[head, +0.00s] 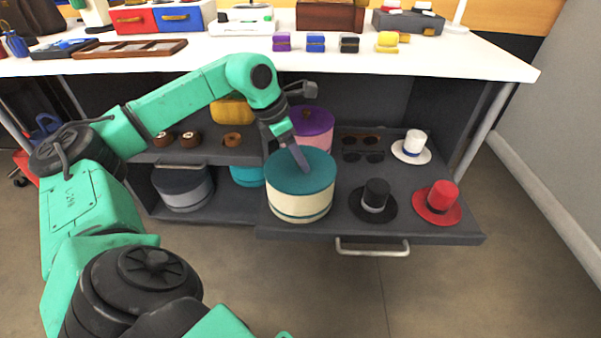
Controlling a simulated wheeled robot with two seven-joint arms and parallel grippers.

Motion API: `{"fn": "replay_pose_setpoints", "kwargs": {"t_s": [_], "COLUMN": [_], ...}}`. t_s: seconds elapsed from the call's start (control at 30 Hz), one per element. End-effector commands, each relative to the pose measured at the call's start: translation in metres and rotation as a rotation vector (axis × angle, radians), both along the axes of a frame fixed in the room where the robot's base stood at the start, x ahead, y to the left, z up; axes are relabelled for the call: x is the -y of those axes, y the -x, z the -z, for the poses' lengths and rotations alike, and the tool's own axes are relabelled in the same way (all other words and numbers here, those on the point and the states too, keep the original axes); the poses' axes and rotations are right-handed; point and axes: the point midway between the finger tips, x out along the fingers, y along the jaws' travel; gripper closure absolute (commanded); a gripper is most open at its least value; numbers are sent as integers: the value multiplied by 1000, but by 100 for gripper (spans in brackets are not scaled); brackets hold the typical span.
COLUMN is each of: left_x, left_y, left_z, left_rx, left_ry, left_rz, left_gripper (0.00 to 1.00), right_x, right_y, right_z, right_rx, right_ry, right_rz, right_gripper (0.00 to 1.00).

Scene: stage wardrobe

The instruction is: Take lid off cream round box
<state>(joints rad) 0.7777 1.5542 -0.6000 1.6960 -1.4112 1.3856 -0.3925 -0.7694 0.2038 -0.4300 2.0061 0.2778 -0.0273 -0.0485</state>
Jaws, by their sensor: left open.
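The cream round box (300,207) stands on the pulled-out shelf, with a cream body and a darker band low on its side. Its teal lid (315,178) sits on top, level. My left gripper (303,166) reaches down from above over the lid, its fingers pointing at the middle of the lid top. It is open with nothing seen between its fingers; I cannot tell whether the tips touch the lid. My right gripper is not in view.
A pink box with a purple lid (312,121) stands just behind. Black (374,199), red (438,202) and white (412,146) hats and sunglasses (362,156) lie to the right. The white tabletop (430,62) overhangs behind. A handle (372,249) fronts the shelf.

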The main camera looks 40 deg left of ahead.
Motion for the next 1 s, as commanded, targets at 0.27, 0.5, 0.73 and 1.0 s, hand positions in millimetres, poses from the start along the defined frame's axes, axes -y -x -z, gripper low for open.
{"fn": "replay_pose_setpoints", "kwargs": {"t_s": [0.27, 0.5, 0.73, 1.0], "left_x": [0, 0, 0, 0], "left_y": [0, 0, 0, -1], "left_z": [0, 0, -5, -64], "left_rx": [1, 1, 1, 6], "left_ry": [0, 0, 0, 2], "left_rz": [0, 0, 0, 0], "left_gripper": [66, 100, 100, 100], "right_x": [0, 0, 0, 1], "right_y": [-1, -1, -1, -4], "right_z": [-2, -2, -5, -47], "right_rx": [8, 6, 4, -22], "right_ry": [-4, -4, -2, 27], "right_rz": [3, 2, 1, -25], "right_gripper": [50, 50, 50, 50]}}
